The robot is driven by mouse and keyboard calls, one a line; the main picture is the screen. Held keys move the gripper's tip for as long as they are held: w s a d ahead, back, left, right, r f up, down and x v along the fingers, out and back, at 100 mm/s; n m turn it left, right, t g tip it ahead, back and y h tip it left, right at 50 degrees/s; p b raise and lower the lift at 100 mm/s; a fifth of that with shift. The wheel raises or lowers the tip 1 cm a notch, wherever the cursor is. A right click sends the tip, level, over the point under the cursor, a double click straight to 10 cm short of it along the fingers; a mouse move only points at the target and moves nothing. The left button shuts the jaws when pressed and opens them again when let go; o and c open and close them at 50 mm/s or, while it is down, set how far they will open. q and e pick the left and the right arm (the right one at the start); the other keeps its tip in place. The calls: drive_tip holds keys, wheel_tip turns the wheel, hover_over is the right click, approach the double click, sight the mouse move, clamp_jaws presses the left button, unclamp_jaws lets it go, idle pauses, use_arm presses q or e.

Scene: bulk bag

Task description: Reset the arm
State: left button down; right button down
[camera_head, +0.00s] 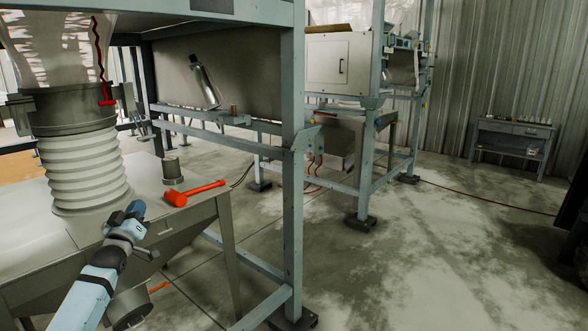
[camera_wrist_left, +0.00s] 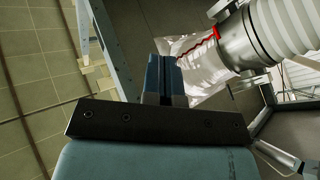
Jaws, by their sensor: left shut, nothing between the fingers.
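My left gripper (camera_head: 137,208) is in the head view's lower left, in front of the white ribbed sleeve (camera_head: 85,170) and above the hopper. Its blue fingers (camera_wrist_left: 166,75) are together in the left wrist view, with nothing between them. The translucent bulk bag (camera_head: 50,45) hangs into a grey collar (camera_head: 72,110) on top of the sleeve. A red cord (camera_head: 99,60) runs down the bag. The bag also shows beyond the fingers in the left wrist view (camera_wrist_left: 200,75). My right gripper is not in view.
A red mallet (camera_head: 193,193) lies on the hopper top (camera_head: 150,185), just right of my left gripper. A blue-grey frame post (camera_head: 292,160) stands to its right. A workbench (camera_head: 512,140) stands at the back right. The floor (camera_head: 420,240) between is open.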

use_arm(q)
wheel_tip(320, 180, down, 8)
drive_tip(key=a+m+g+y, duration=0.2)
drive_tip(key=m+g+y, duration=0.1)
drive_tip(key=m+g, duration=0.3)
drive_tip(key=s+d+f+m+g+h, duration=0.1)
drive_tip(key=s+d+f, duration=0.45)
drive_tip(key=f, duration=0.35)
drive_tip(key=s+d+f+m+h, duration=0.1)
drive_tip(key=s+d+f+h, duration=0.1)
drive_tip(key=s+d+f, duration=0.4)
drive_tip(key=s+d+f+g, duration=0.1)
drive_tip(key=s+d+f, duration=0.3)
drive_tip(key=s, duration=0.8)
drive_tip(key=s+d+f+n+g+h, duration=0.1)
drive_tip(key=s+d+f, duration=0.3)
drive_tip(key=s, duration=0.8)
drive_tip(key=s+d+f+g+h, duration=0.1)
drive_tip(key=s+d+f, duration=0.4)
drive_tip(key=s, duration=0.8)
drive_tip(key=shift+f+g, duration=0.6)
drive_tip(key=shift+f, duration=0.35)
drive_tip(key=shift+a, duration=0.1)
